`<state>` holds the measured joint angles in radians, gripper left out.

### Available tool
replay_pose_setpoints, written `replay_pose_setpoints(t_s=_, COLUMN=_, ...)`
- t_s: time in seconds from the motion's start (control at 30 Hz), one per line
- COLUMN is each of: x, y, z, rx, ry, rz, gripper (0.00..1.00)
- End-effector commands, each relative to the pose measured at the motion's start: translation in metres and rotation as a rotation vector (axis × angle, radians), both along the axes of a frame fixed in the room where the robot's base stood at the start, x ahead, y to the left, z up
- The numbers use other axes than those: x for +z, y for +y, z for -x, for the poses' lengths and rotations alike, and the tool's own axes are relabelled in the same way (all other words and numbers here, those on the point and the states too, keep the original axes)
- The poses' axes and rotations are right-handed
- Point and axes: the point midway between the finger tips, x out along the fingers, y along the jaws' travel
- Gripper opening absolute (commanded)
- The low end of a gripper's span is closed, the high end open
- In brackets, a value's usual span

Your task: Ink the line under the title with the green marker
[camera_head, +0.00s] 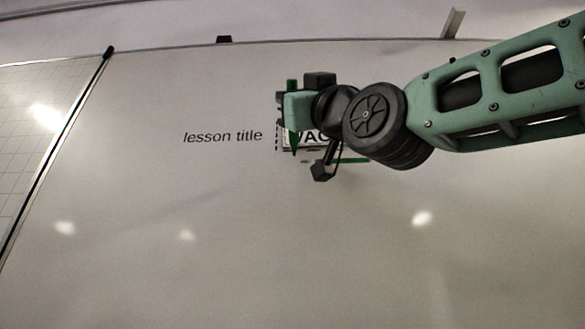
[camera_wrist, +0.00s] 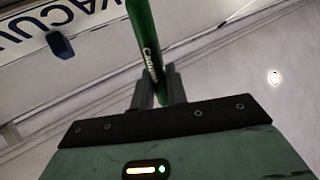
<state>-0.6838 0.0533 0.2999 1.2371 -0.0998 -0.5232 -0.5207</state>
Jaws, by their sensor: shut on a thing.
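The green marker (camera_head: 293,138) is held upright in my gripper (camera_head: 293,108), its tip pointing down in the head view. In the wrist view the marker (camera_wrist: 144,40) stands between the two fingers (camera_wrist: 160,88), which are shut on it. The title strip (camera_head: 290,149), with dark letters, is partly hidden behind my gripper. Its letters "VACU" show at the top left of the wrist view (camera_wrist: 75,14). A green line (camera_head: 352,160) lies under the title, its middle partly covered by my wrist. The marker tip is near the line's left end; I cannot tell whether it touches the board.
The words "lesson title" (camera_head: 222,137) are on the whiteboard (camera_head: 200,240), left of a short dashed vertical mark. A gridded panel (camera_head: 38,120) stands at the far left behind a dark-edged frame. The board below the title is bare, with light reflections.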

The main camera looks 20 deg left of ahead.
Motion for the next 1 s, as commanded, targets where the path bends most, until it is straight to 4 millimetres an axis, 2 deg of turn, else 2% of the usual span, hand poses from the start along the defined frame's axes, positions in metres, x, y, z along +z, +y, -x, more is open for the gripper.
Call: replay_pose_setpoints(t_s=1.0, x=0.0003, y=0.0018, z=-0.0074, rx=0.000, ry=-0.001, rz=0.000, gripper=0.00)
